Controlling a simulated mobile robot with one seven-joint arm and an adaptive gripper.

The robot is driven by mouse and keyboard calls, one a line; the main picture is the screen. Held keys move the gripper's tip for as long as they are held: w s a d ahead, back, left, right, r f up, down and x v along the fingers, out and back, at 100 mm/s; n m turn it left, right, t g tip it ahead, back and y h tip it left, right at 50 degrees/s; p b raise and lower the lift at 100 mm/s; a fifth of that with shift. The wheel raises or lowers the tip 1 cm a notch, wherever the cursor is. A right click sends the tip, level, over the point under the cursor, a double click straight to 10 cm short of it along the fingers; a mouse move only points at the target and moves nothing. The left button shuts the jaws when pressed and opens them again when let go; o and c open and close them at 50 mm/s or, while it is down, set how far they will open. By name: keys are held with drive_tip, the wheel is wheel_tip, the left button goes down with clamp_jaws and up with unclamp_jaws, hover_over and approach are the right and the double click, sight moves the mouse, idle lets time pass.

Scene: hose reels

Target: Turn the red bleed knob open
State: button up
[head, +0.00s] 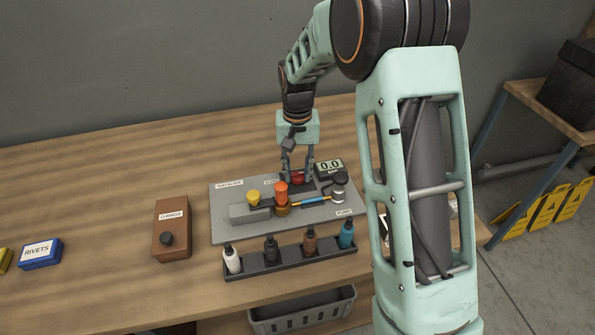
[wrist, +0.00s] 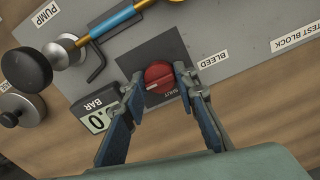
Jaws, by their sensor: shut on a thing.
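The red bleed knob (wrist: 159,76) sits on a dark square plate marked SHUT, beside a BLEED label (wrist: 212,60). A pale line on the knob lies near the SHUT mark. My gripper (wrist: 160,80) has one finger on each side of the knob and is shut on it. In the head view the knob (head: 297,177) is partly hidden between the fingers of my gripper (head: 298,177), at the back of the grey test board (head: 226,204).
A gauge reading 0.0 BAR (head: 329,165) stands right of the knob. Yellow (head: 253,197) and orange (head: 281,190) knobs and the pump (head: 338,193) are in front. A bottle rack (head: 290,262) lines the board's front.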

sight(297, 173)
drive_tip(key=o, duration=1.1)
drive_tip(key=shift+o, duration=0.2)
drive_tip(key=shift+r, duration=0.1)
wheel_tip(297, 173, up, 12)
